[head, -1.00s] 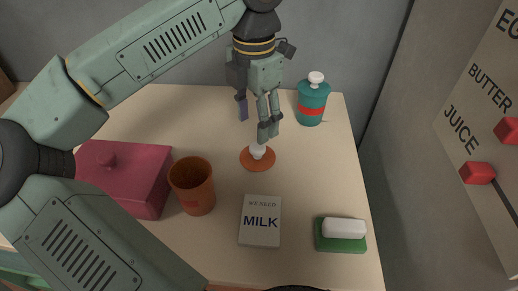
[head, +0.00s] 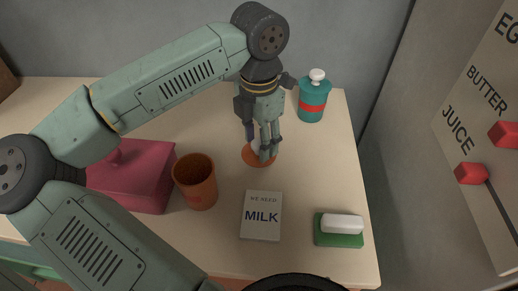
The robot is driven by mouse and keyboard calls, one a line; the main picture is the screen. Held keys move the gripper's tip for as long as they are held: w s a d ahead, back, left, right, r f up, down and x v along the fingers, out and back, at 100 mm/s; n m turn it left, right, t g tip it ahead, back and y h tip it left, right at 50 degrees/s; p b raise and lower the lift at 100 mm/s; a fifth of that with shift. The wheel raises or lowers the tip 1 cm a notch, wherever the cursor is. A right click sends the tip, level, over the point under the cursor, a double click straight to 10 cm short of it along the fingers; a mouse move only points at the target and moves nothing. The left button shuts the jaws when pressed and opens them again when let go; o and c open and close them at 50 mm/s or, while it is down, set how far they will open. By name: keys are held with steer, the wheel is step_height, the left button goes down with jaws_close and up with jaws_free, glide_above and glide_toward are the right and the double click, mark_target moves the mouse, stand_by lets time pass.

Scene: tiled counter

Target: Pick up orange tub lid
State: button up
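The orange tub lid (head: 250,160) lies flat on the counter, a round orange disc with a white knob (head: 255,146) on top. My gripper (head: 262,150) points down right over it in the head view. Its fingers are low, on either side of the knob, and partly hide the knob and the lid's right part. I cannot tell whether the fingers touch the knob or how far they are closed. An open orange tub (head: 196,184) stands to the left and nearer.
A dark red box (head: 135,180) with a knob is at the left. A milk note (head: 262,216) lies in front. A green dish with a white bar (head: 342,224) is at front right. A teal bottle (head: 313,97) stands behind right. The counter (head: 310,175) right of the lid is clear.

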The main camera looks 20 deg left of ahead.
steer(key=c, duration=0.6)
steer(key=shift+c, duration=0.2)
